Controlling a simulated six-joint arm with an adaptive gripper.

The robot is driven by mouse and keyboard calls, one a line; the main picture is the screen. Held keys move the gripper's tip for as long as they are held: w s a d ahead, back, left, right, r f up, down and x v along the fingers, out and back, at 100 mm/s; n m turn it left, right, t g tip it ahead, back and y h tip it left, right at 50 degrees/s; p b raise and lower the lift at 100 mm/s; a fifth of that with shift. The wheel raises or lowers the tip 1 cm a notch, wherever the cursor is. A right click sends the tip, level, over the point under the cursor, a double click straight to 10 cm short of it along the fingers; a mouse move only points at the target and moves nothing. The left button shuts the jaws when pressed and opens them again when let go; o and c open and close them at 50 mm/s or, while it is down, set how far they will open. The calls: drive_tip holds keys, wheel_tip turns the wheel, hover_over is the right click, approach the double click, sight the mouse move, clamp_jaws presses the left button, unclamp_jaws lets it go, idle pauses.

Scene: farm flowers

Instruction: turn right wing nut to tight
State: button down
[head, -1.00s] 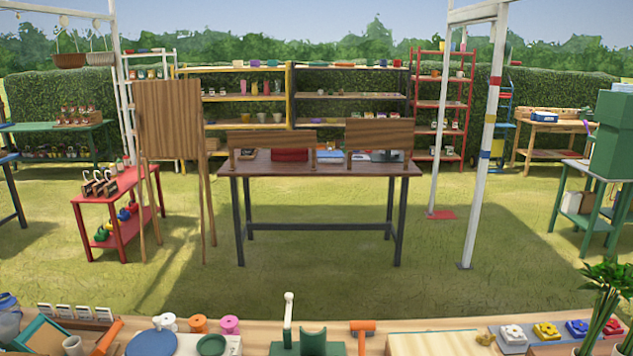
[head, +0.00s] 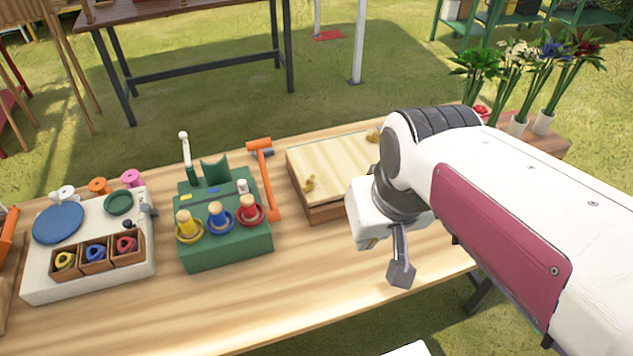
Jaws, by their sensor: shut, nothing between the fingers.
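A wooden press (head: 335,160) with a pale top board lies on the table, right of centre. A small brass wing nut (head: 309,184) sits on its front left part. The right wing nut (head: 374,137), also brass, is at its back right, close beside my arm. How tight it is cannot be told. My gripper (head: 401,277) is shut and empty. It points down in front of the press, to the right, apart from both wing nuts. My arm hides the right end of the press.
A green stand (head: 225,245) with coloured spools and an orange hammer (head: 264,178) are left of the press. A white tray (head: 90,285) stands farther left. Several flowers in white vases (head: 543,122) stand at the back right. The front middle of the table (head: 330,280) is bare.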

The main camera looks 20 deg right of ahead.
sight(309, 184)
drive_tip(key=w+d+f+n+y, duration=0.1)
drive_tip(key=w+d+f+n, duration=0.1)
drive_tip(key=w, duration=0.5)
drive_tip(key=w+d+f+n+y, duration=0.1)
drive_tip(key=w+d+f+n, duration=0.1)
drive_tip(key=w+n, duration=0.3)
drive_tip(key=w+d+f+n+y, duration=0.1)
drive_tip(key=w+d+f+n, duration=0.1)
drive_tip(key=w, duration=0.8)
drive_tip(key=shift+d+f+n, duration=0.4)
drive_tip(key=shift+d+n, duration=0.2)
drive_tip(key=shift+n, duration=0.3)
drive_tip(key=shift+f, duration=0.15)
drive_tip(key=x, duration=0.9)
drive_tip(key=shift+s+a+f, duration=0.15)
drive_tip(key=shift+a, duration=0.1)
drive_tip(key=shift+w+a+f, duration=0.25)
drive_tip(key=shift+w+a, duration=1.25)
